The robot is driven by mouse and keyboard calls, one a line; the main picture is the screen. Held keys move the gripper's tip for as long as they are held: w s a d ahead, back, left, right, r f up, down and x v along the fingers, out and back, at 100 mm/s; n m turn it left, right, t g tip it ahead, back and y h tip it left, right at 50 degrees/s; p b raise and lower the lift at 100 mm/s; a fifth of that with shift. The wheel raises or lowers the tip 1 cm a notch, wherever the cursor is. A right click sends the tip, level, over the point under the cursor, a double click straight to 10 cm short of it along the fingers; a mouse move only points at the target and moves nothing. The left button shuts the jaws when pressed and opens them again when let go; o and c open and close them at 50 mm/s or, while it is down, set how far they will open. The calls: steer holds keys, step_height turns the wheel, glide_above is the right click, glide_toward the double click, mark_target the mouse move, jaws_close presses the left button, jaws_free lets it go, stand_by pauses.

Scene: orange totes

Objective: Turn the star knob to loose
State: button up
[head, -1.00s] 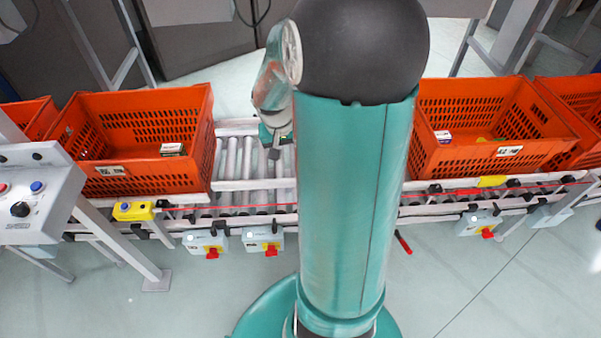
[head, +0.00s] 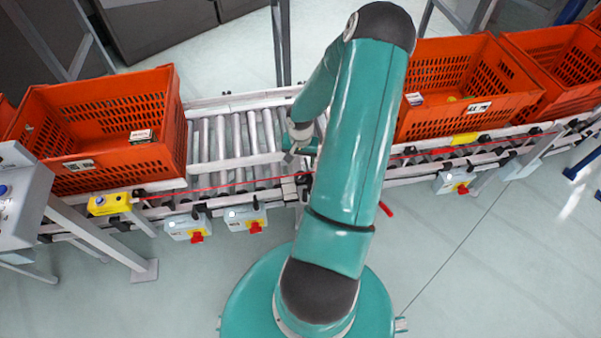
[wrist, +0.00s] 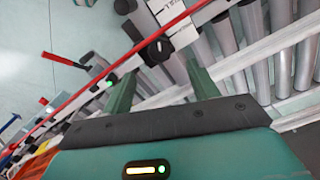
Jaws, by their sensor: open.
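A black knob (wrist: 158,50), which I take to be the star knob, sits on the conveyor's side rail beside a white label plate (wrist: 184,36) in the wrist view. Its exact shape and turned position are too small to read. In the head view, a small pale plate (head: 289,188) shows on the near rail just below my gripper (head: 290,152). My gripper is open and empty, with its two green fingers (wrist: 160,72) spread in the wrist view. The knob appears just beyond the fingertips, between them, with no contact visible.
A roller conveyor (head: 225,150) runs across, its middle rollers bare. Orange totes stand on it at left (head: 98,105) and right (head: 440,75). A red cord (head: 240,182) runs along the near rail. Grey boxes with red switches (head: 196,236) hang below. A control panel (head: 20,190) stands left.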

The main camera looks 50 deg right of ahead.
mark_target(301, 175)
step_height(301, 175, down, 8)
steer(key=shift+f, duration=0.1)
steer(key=shift+c, duration=0.3)
steer(key=c, duration=0.9)
